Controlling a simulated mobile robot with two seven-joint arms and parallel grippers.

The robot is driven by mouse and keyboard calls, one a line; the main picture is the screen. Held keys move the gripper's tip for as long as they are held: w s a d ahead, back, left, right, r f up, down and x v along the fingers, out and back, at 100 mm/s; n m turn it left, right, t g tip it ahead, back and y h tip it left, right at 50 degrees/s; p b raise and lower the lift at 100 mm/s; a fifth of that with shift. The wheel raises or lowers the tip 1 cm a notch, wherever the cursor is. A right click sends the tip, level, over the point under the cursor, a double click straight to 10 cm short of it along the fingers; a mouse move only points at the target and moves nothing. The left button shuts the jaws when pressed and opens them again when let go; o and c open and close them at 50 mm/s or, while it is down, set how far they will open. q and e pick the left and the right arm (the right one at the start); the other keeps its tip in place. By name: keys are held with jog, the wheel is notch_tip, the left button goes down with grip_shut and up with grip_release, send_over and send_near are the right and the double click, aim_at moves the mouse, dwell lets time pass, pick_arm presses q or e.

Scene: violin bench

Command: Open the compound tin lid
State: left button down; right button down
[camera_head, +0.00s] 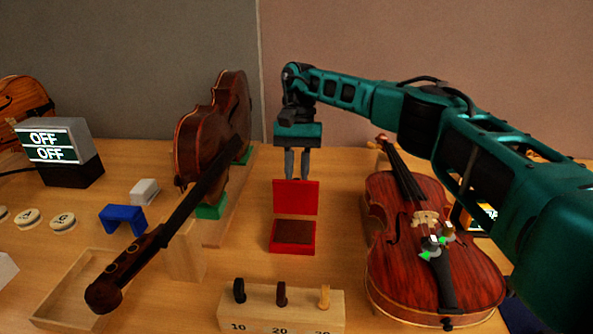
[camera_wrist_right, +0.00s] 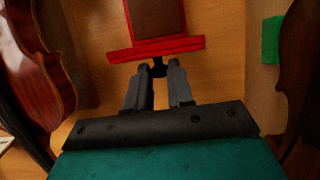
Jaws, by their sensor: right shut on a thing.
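The compound tin is a small red box (camera_head: 292,249) in the middle of the bench, with a dark brown block of compound inside. Its red lid (camera_head: 296,197) stands upright at the back edge of the tin, so the tin is open. My right gripper (camera_head: 297,176) points down behind the lid's top edge, its fingers close together. In the right wrist view the fingers (camera_wrist_right: 158,72) are shut at the red lid (camera_wrist_right: 155,49), on a small dark part at its edge. The brown compound (camera_wrist_right: 155,18) shows beyond it. My left gripper is not in view.
A violin (camera_head: 420,240) lies to the right of the tin, and another stands on its side in a wooden cradle (camera_head: 228,205) to the left. A wooden block with numbered pegs (camera_head: 280,312) stands in front. An empty wooden tray (camera_head: 85,290) is at the front left.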

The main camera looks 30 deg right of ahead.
jog(key=shift+r, duration=0.1)
jog(key=c, duration=1)
grip_release()
jog(key=v, duration=0.7)
jog(key=shift+r+p, duration=0.2)
jog(key=shift+p, duration=0.2)
